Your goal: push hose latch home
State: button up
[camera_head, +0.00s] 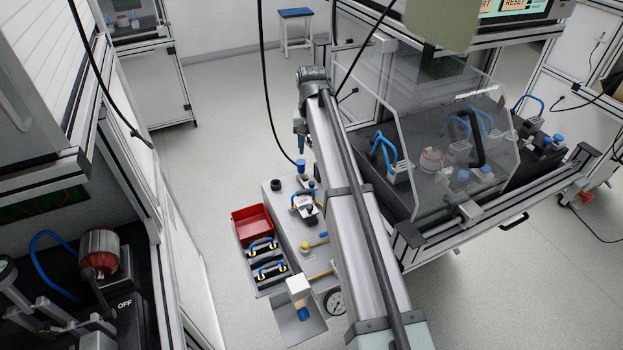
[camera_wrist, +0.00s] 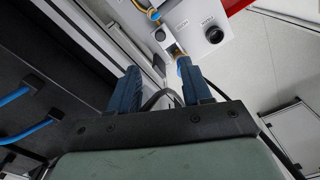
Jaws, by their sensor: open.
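A grey panel (camera_head: 290,215) carries several fittings in the head view. I cannot tell for certain which part is the hose latch. In the wrist view, a small white block (camera_wrist: 165,38) with a yellowish fitting stands ahead of the fingers. My gripper (camera_wrist: 160,90) is open, its two blue fingers apart; a blue part beside the block is partly hidden by the right finger. My gripper (camera_head: 300,138) hangs above the panel's far end.
A red bin (camera_head: 252,223) and a tray of blue-handled parts (camera_head: 266,263) lie left of the panel. A gauge (camera_head: 335,302) is at its near end. A clear-guarded workstation (camera_head: 450,150) stands right, another bench (camera_head: 70,270) left. Open floor lies between.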

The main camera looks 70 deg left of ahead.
aim_at(311, 183)
notch_tip(311, 183, down, 13)
jog(key=shift+f, duration=0.15)
dwell(0.4)
jog(key=shift+c, duration=0.2)
grip_shut()
